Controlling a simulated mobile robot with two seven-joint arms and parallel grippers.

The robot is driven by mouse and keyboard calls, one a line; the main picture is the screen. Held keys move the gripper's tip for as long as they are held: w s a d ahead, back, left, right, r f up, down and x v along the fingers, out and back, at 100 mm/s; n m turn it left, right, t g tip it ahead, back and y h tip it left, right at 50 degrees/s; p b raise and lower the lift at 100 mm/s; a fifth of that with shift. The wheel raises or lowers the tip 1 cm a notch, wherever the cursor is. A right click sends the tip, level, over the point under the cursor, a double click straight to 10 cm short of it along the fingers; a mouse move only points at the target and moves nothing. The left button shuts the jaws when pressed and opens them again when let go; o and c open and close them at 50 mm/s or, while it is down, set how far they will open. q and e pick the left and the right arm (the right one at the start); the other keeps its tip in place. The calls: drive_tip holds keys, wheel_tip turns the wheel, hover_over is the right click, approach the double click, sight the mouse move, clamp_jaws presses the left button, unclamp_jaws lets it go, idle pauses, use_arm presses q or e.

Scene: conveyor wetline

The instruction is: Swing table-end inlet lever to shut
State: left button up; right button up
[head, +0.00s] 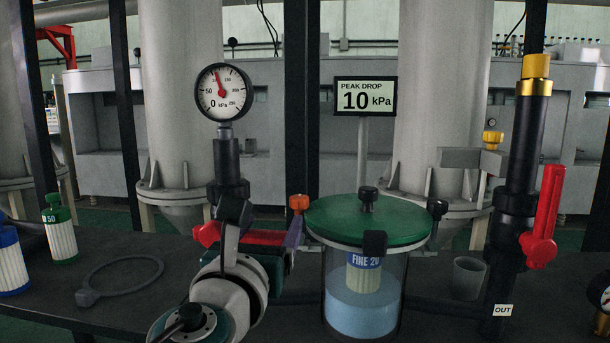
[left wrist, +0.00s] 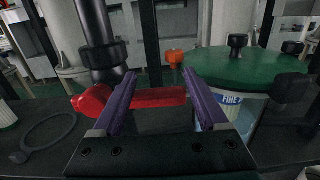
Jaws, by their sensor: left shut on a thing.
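The red inlet lever (head: 262,237) lies level, pointing right from its hub (head: 207,234) on the black pipe under the gauge. In the left wrist view the red lever (left wrist: 158,97) runs level from the pipe between my purple fingers. My left gripper (head: 293,236) is shut on it, with the fingers spread across its length. It also fills the front of the left wrist view (left wrist: 158,76). In the head view my wrist hides part of the pipe and lever. My right gripper is not in view.
The green-lidded clear filter housing (head: 367,220) stands just right of my gripper. A second red lever (head: 545,215) stands upright on the pipe marked OUT. A pressure gauge (head: 223,93) tops the inlet pipe.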

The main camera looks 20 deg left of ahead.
use_arm(q)
drive_tip(key=shift+s+f+g, duration=0.15)
drive_tip(key=shift+s+f, duration=0.1)
drive_tip(key=shift+f, duration=0.3)
drive_tip(key=shift+s+f+g, duration=0.15)
drive_tip(key=shift+s+f, duration=0.05)
drive_tip(key=shift+f, duration=0.35)
drive_tip(key=shift+s+r+p, duration=0.1)
drive_tip(key=shift+s+p, duration=0.2)
drive_tip(key=shift+p, duration=0.1)
drive_tip(key=p+v, duration=0.1)
drive_tip(key=v, duration=0.5)
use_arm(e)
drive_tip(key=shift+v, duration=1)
use_arm(q)
drive_tip(key=shift+s+a, duration=0.1)
drive_tip(key=shift+s, duration=0.05)
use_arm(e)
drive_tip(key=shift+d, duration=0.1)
